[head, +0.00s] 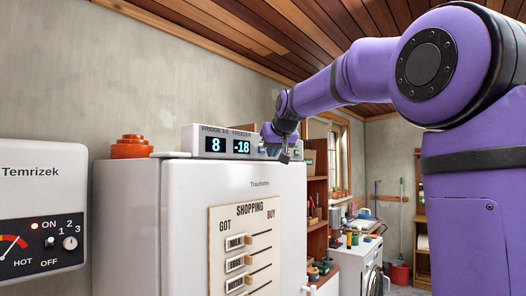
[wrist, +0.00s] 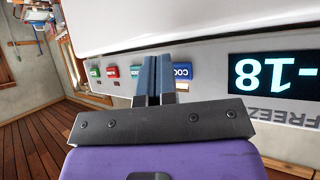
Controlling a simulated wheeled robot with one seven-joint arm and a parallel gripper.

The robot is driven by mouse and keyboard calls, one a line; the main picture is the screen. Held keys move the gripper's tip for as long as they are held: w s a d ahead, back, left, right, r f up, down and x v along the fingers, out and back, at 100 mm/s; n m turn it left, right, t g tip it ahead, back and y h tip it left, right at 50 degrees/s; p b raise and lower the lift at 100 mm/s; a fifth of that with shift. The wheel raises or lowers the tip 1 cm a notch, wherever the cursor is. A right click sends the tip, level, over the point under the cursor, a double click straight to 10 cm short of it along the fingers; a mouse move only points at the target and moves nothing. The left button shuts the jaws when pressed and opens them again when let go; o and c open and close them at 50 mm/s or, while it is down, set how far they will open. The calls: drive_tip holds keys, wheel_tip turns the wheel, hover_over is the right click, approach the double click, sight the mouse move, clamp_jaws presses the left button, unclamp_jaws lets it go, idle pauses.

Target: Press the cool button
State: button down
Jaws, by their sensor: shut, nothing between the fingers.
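The cool button looks like the blue button (wrist: 182,72) on the control panel, with the letters "COO" showing. It is just right of my fingers in the wrist view, which shows the panel upside down. My gripper (wrist: 154,62) is shut and empty, its blue fingers together in front of the panel. I cannot tell whether the fingertips touch anything. In the head view my gripper (head: 284,156) is at the right end of the panel (head: 190,142) on top of the white fridge, hiding most of its buttons. The panel display reads 8 and -18.
Left of my fingers in the wrist view are a teal button (wrist: 135,72), a red button (wrist: 112,71) and a green button (wrist: 95,72). The fridge (head: 180,220) carries a shopping board (head: 222,270). An orange-red round object (head: 131,147) sits on its top left.

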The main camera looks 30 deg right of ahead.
drive_tip(key=shift+s+d, duration=0.3)
drive_tip(key=shift+s, duration=0.6)
drive_tip(key=shift+s+d, duration=0.35)
drive_tip(key=shift+s, duration=0.5)
drive_tip(key=shift+s+d, duration=0.3)
drive_tip(key=shift+s, duration=0.6)
